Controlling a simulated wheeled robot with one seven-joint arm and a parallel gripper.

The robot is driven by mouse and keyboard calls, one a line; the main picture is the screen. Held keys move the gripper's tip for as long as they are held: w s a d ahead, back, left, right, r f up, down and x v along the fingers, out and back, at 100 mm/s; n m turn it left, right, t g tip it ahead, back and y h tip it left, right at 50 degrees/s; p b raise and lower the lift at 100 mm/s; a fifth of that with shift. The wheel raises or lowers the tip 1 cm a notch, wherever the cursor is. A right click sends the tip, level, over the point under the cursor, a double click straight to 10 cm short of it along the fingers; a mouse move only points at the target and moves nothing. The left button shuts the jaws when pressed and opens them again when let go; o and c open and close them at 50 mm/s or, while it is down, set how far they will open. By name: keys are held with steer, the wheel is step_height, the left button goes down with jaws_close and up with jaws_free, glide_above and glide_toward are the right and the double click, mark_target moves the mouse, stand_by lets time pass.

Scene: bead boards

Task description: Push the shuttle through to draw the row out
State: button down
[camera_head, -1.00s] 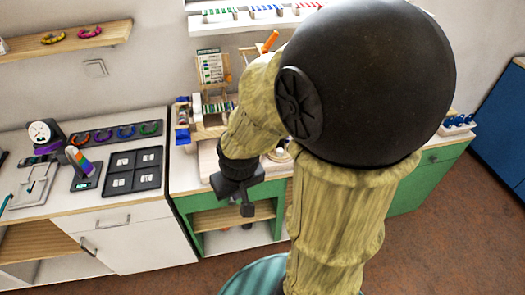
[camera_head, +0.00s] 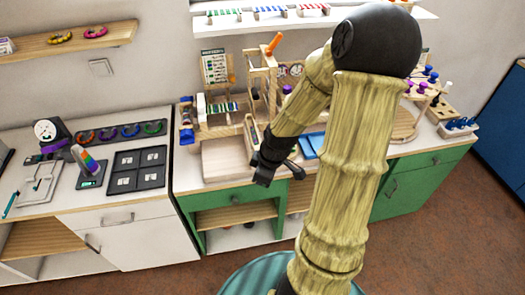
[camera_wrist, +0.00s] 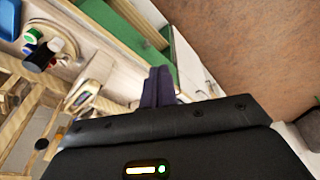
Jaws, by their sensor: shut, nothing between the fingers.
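A small wooden loom-like frame with a row of green and white beads (camera_head: 222,107) stands at the back left of the bench in the head view. Beside it rises a taller wooden frame (camera_head: 270,72) with an orange handle on top. I cannot tell which part is the shuttle. My gripper (camera_head: 270,180) is at the bench's front edge, in front of these frames and apart from them. In the wrist view its dark fingers (camera_wrist: 158,86) are together and empty. My forearm hides part of the bench behind it.
A shallow wooden tray (camera_head: 226,160) lies left of my gripper. A blue tray (camera_head: 311,146) lies to its right. A shelf (camera_head: 320,24) with bead rows hangs above. The floor in front is clear.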

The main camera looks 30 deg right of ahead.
steer(key=w+d+r+n+t, duration=0.1)
steer(key=d+n+t, duration=0.1)
steer(key=d, duration=0.2)
steer(key=w+d+r+n+t+y+p, duration=0.1)
steer(key=w+d+n+t, duration=0.1)
steer(key=d, duration=0.3)
steer(key=shift+w+r+n+y, duration=0.3)
steer(key=shift+n, duration=0.2)
steer(key=shift+a+f, duration=0.1)
steer(key=shift+f, duration=0.05)
steer(key=w+a+f+p, duration=0.1)
steer(key=w+f+p, duration=0.1)
steer(key=w+f, duration=0.5)
steer(key=shift+w+a+f, duration=0.2)
steer(key=shift+w+f, duration=0.2)
steer(key=shift+w, duration=0.8)
